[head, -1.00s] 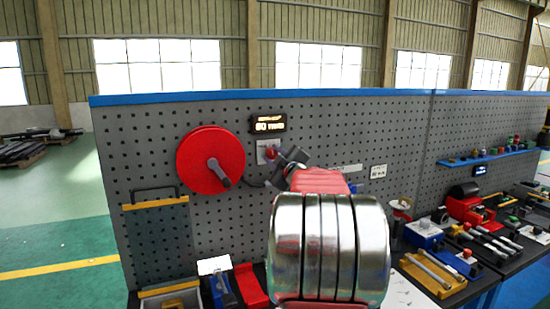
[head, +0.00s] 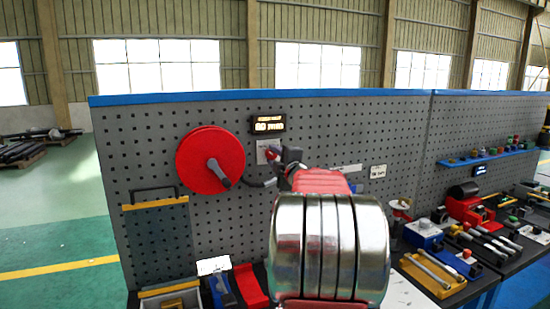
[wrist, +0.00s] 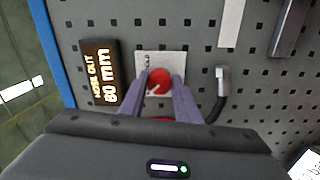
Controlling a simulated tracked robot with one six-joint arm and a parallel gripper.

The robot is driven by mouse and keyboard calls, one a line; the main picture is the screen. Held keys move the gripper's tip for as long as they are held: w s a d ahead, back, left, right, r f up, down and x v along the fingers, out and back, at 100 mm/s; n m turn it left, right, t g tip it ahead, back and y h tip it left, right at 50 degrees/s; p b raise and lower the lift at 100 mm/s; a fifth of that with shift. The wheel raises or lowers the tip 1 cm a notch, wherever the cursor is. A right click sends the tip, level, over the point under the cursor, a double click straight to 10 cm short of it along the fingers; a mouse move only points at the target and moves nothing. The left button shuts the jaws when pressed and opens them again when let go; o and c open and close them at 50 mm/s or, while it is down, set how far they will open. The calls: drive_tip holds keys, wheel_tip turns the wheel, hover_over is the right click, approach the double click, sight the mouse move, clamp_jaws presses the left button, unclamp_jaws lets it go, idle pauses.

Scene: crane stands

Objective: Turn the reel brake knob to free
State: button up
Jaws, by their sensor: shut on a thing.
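The reel brake knob (wrist: 160,80) is a small red round knob on a light plate (wrist: 172,62) on the pegboard. In the wrist view my gripper (wrist: 163,82) has one finger on each side of the knob and is shut on it. A pale pointer mark shows on the knob's face; the plate's lettering is partly hidden and too small to read in full. In the head view the knob (head: 271,153) shows just left of my gripper (head: 277,160). The red hose reel (head: 196,160) with a dark crank handle hangs to the left.
A display (wrist: 101,72) reading "HOSE OUT 80 mm" is beside the plate. A dark hose end (wrist: 221,90) is on the other side, close to a finger. Tools and trays, including a yellow tray (head: 434,275), crowd the bench below. The pegboard around the knob is mostly clear.

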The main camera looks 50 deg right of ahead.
drive_tip(key=shift+f, duration=0.4)
drive_tip(key=o, duration=1)
drive_tip(key=shift+r, duration=0.15)
drive_tip(key=shift+o, duration=0.2)
drive_tip(key=shift+r, duration=0.1)
drive_tip(key=shift+s, duration=0.1)
drive_tip(key=v, duration=1.3)
drive_tip(key=shift+s+a, duration=0.2)
drive_tip(key=shift+s, duration=0.05)
